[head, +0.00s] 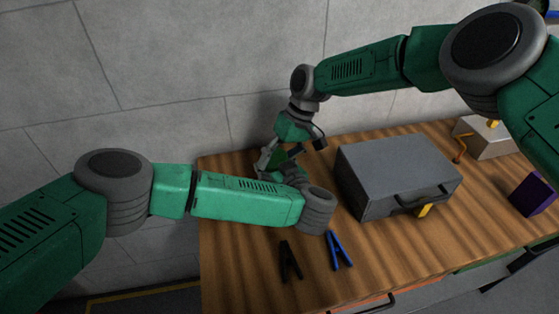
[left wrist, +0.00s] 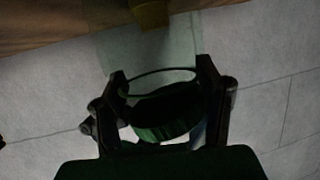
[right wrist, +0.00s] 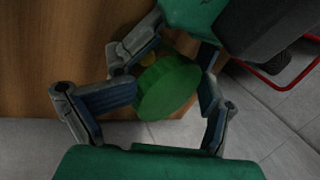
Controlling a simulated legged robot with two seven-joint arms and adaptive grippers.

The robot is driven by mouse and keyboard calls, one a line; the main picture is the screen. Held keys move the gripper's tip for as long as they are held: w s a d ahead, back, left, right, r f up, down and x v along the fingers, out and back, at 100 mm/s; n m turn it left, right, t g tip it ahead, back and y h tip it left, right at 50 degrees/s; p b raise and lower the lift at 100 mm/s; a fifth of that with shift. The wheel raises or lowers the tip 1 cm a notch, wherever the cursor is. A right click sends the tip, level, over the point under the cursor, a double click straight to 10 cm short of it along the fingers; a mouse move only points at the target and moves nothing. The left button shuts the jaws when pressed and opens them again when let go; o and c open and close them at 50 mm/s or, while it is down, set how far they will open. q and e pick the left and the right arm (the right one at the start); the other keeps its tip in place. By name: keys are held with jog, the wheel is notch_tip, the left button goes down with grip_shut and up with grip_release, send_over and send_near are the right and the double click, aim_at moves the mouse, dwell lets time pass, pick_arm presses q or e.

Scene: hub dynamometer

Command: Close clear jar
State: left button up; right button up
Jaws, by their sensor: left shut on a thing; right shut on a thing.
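The green lid (right wrist: 168,88) is a thick round disc between the finger pads of my right gripper (right wrist: 170,95) in the right wrist view. My left gripper (left wrist: 163,82) is shut on the clear jar (left wrist: 160,71), whose see-through wall and round outline show between its fingers in the left wrist view. The green lid (left wrist: 165,131) also shows there, close against the jar. I cannot tell whether it is seated on the rim. In the head view both grippers meet above the table's back left, with the jar mostly hidden by my arms.
A grey case (head: 395,172) stands on the wooden table (head: 235,262) right of the grippers. A black clamp (head: 290,262) and a blue clamp (head: 339,251) lie in front. A purple box (head: 533,194) and a light grey box (head: 487,138) are at the right. A wall is behind.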

pick_arm(q)
jog(key=shift+w+a+r, duration=0.2)
jog(key=shift+w+a, duration=0.05)
jog(key=shift+a, duration=0.5)
pick_arm(e)
jog(key=shift+s+a+f, duration=0.2)
jog(key=shift+s+f, duration=0.2)
jog(key=shift+f, duration=0.1)
jog(key=shift+w+d+r, duration=0.1)
jog(key=shift+d+r, duration=0.1)
jog(key=shift+r, duration=0.15)
pick_arm(q)
jog(key=shift+d+f, duration=0.1)
jog(key=shift+d, duration=0.15)
jog(key=shift+c, duration=0.2)
pick_arm(e)
jog(key=v, duration=0.3)
jog(key=shift+w+d+r, duration=0.1)
jog(key=c, duration=0.9)
pick_arm(q)
jog(key=shift+s+d+f, duration=0.1)
jog(key=shift+s, duration=0.1)
pick_arm(e)
jog(key=shift+r, duration=0.25)
pick_arm(q)
jog(key=o, duration=1.8)
jog(key=shift+c, duration=0.2)
pick_arm(e)
jog(key=shift+w, duration=0.1)
